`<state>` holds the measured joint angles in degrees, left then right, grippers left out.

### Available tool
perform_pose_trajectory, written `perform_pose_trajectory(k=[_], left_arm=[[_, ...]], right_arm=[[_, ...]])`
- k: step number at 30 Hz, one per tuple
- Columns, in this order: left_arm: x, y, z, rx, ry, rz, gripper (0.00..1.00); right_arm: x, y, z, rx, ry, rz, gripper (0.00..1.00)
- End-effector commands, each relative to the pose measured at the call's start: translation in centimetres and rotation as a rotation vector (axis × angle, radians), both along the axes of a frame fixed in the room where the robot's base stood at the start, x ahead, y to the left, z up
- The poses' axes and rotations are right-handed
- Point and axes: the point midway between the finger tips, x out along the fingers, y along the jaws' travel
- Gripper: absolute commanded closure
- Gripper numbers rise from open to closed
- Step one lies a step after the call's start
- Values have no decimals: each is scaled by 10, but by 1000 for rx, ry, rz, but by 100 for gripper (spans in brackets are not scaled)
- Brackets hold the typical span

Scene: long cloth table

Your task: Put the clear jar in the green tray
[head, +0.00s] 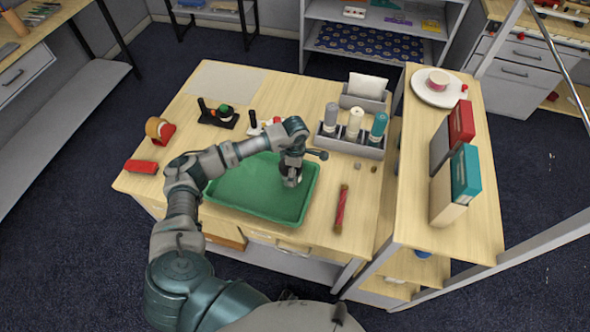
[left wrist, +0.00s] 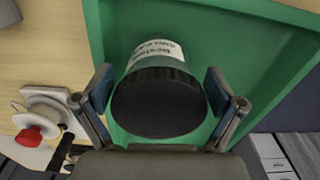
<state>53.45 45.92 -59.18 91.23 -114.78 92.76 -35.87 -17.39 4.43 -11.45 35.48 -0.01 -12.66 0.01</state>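The clear jar (head: 291,180) has a dark lid and is at the right part of the green tray (head: 232,190), within its outline. I cannot tell whether its base touches the tray floor. In the left wrist view, the round black lid (left wrist: 160,102) faces the camera, with a white label (left wrist: 158,48) beyond it. My left gripper (head: 291,165) points down over the jar. Its two fingers (left wrist: 160,90) flank the lid closely; whether they press on it is not clear. My right gripper is not in view.
A grey holder (head: 350,145) with several bottles stands behind the tray. A red-wrapped stick (head: 341,208) lies to its right, a red block (head: 141,166) and tape dispenser (head: 159,130) to its left. A raised shelf (head: 410,200) with binders borders the right side.

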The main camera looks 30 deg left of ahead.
Motion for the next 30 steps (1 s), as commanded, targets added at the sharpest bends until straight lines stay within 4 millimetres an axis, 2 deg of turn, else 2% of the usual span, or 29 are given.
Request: perform_pose_trajectory(k=[9, 13, 17, 24, 30], left_arm=[[0, 0, 1, -1, 0, 0, 0], [1, 0, 11, -2, -4, 0, 0], [1, 1, 35, -1, -5, -1, 0], [1, 0, 88, 0, -4, 0, 0], [1, 0, 115, 1, -2, 0, 0]], right_arm=[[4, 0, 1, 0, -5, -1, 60], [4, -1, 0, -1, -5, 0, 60], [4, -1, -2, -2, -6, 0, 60], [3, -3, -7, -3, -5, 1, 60], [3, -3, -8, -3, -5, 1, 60]])
